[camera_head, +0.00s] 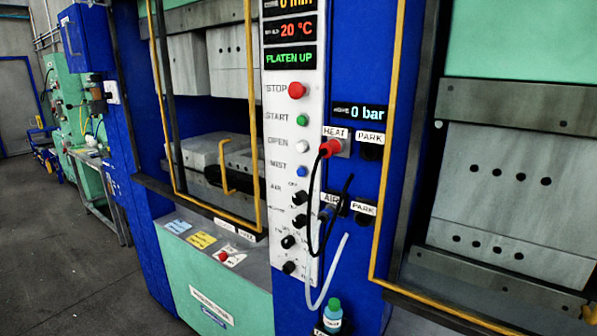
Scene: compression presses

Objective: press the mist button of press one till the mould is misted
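The blue mist button (301,171) sits on the white control panel (283,95) of the press, beside a label reading MIST. Above it on the panel are a white OPEN button (302,147), a green START button (302,120) and a red STOP button (297,90). The display above reads PLATEN UP (290,58) in green. The mould (217,152) shows as grey blocks in the opening left of the panel, partly hidden by the yellow guard frame. I cannot tell whether it is misted. Neither of my grippers is in view.
Black knobs (300,198) line the lower panel. A red plug (330,148) with a black cable is at HEAT, and a pale hose (329,275) hangs below AIR. A green-capped bottle (333,312) stands at the bottom. Another press (515,190) is at right. Floor (75,265) is clear at left.

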